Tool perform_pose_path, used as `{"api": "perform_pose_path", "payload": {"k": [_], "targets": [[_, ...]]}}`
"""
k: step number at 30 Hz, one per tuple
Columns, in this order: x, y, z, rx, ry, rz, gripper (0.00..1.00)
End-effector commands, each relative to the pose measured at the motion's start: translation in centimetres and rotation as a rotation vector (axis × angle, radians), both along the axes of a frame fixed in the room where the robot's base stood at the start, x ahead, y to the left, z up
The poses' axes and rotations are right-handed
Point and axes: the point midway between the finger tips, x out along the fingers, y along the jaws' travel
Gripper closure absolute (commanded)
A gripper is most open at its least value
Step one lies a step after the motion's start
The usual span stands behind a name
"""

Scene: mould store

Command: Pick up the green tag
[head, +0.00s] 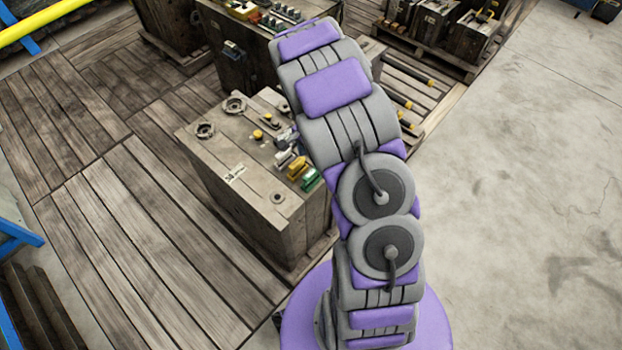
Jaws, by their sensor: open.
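A small green item (311,180), which looks like the green tag, lies on top of a worn wooden crate near its right edge. My arm passes just to the right of it and hides part of the crate top. A yellow item (297,166) lies right beside the green one. My gripper does not show; only the purple and grey links of my arm are in view, so its place relative to the green item cannot be told.
Larger crates (236,53) with small items stand behind. A pallet of dark boxes (432,25) is at the upper right. Bare concrete floor (530,200) lies right.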

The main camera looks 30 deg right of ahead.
Motion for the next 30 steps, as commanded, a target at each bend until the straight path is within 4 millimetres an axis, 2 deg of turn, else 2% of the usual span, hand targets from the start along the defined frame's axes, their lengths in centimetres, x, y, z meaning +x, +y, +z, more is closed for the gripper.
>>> {"api": "perform_pose_path", "payload": {"k": [1, 3, 9, 17, 25, 30], "targets": [[-0.1, 0.1, -1.4, 0.002, 0.004, 0.001, 0.49], [0.0, 0.0, -2.7, 0.001, 0.001, 0.001, 0.49], [-0.1, 0.0, -6.0, 0.002, 0.002, 0.0, 0.49], [-0.1, -0.2, -7.6, 0.0, -0.002, 0.0, 0.49], [-0.3, -0.4, -11.3, 0.002, 0.001, 0.0, 0.49], [-0.3, -0.4, -11.6, 0.001, -0.002, 0.0, 0.49]]}}
